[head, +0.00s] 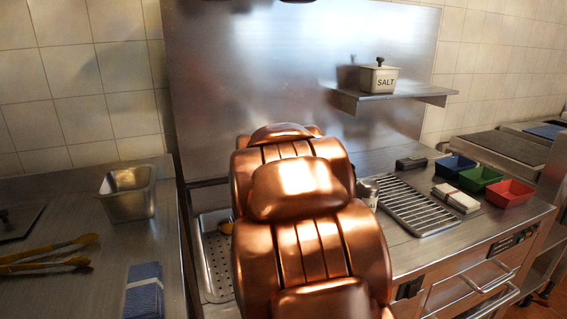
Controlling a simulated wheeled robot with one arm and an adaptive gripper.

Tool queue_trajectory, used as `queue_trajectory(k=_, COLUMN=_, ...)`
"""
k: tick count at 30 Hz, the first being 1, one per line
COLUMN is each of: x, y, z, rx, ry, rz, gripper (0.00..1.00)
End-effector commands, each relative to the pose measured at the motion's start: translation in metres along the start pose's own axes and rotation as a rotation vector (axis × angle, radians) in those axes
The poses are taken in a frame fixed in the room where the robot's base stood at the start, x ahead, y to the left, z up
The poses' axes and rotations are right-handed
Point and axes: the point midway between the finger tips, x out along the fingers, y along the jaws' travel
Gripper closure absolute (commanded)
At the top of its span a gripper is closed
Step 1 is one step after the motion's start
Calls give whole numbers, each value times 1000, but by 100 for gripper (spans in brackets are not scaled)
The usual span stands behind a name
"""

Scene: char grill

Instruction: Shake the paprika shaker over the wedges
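My copper arm fills the middle of the head view and hides much of the counter; my gripper is not in view. A small shaker with a grey metal top (367,190) shows just right of my arm, beside the grill grate, partly hidden. I cannot read any label on it, so I cannot tell whether it is the paprika. A perforated steel tray (216,266) lies left of my arm, mostly hidden. A small yellowish-brown piece (226,228), perhaps a wedge, shows in it at my arm's edge.
A grill grate (418,205) lies right of my arm. Blue (455,167), green (480,179) and red (509,192) bins stand beyond it. A salt box (379,77) sits on the wall shelf (420,94).

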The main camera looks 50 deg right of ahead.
Motion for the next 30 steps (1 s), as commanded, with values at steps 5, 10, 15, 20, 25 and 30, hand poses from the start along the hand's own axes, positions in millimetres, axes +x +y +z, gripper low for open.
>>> queue_trajectory(k=5, x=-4, y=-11, z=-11, rx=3, ry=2, rz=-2, gripper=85)
queue_trajectory(k=10, x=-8, y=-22, z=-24, rx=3, ry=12, rz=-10, gripper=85)
queue_trajectory(k=15, x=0, y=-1, z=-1, rx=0, ry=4, rz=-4, gripper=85)
queue_trajectory(k=20, x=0, y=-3, z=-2, rx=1, ry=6, rz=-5, gripper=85)
queue_trajectory(k=25, x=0, y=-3, z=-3, rx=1, ry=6, rz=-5, gripper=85)
queue_trajectory(k=30, x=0, y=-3, z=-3, rx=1, ry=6, rz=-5, gripper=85)
